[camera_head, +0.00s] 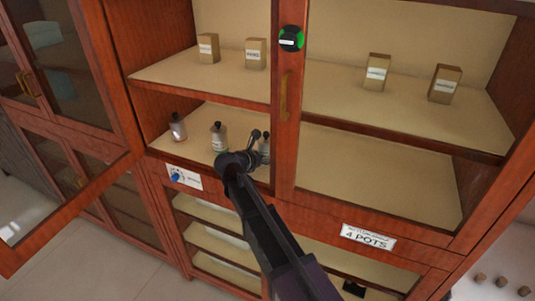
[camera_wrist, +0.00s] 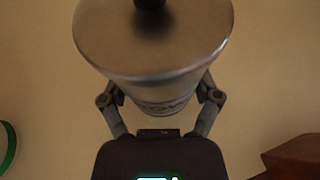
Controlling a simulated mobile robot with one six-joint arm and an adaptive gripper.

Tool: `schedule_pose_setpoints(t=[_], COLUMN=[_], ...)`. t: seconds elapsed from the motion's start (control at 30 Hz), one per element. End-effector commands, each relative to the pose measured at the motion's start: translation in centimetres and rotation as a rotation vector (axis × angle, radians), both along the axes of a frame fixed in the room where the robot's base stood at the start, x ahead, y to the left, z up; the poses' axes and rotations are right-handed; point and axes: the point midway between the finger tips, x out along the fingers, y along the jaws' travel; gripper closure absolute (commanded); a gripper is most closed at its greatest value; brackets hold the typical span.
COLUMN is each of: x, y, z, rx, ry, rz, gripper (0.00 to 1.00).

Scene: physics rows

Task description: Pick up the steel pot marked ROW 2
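A steel pot with a flat lid and black knob fills the upper middle of the wrist view (camera_wrist: 150,45). Lettering on its lower band is only partly readable, and no number shows. My gripper (camera_wrist: 160,98) has one finger on each side of this pot; the fingertips are hidden behind it, so I cannot tell whether they press on it. In the head view my gripper (camera_head: 259,137) is at the lower left shelf, by a pot (camera_head: 265,147) that it partly hides. Two similar pots, one in the middle (camera_head: 219,139) and one at the left (camera_head: 178,128), stand apart from it.
The cabinet's left glass door (camera_head: 70,215) stands open; a centre post (camera_head: 286,120) is close right of my gripper. The upper shelf (camera_head: 160,73) is close above the pots and holds small boxes. A "4 POTS" sign (camera_head: 368,237) is on the lower frame.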

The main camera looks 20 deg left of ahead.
Motion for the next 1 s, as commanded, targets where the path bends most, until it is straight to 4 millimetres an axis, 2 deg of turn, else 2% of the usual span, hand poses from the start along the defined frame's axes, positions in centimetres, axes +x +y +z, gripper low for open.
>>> schedule_pose_setpoints(t=[0.03, 0.1, 0.13, 0.57, 1.0], x=[0.0, 0.0, 0.0, 0.0, 0.0], y=[0.0, 0.0, 0.0, 0.0, 0.1], z=[0.0, 0.0, 0.0, 0.3, 3.2], rx=[0.0, 0.0, 0.0, 0.0, -0.002], ry=[0.001, 0.001, 0.001, 0.001, 0.001], rz=[0.0, -0.001, 0.0, 0.0, 0.001], gripper=[0.56, 0.77, 0.81, 0.81, 0.81])
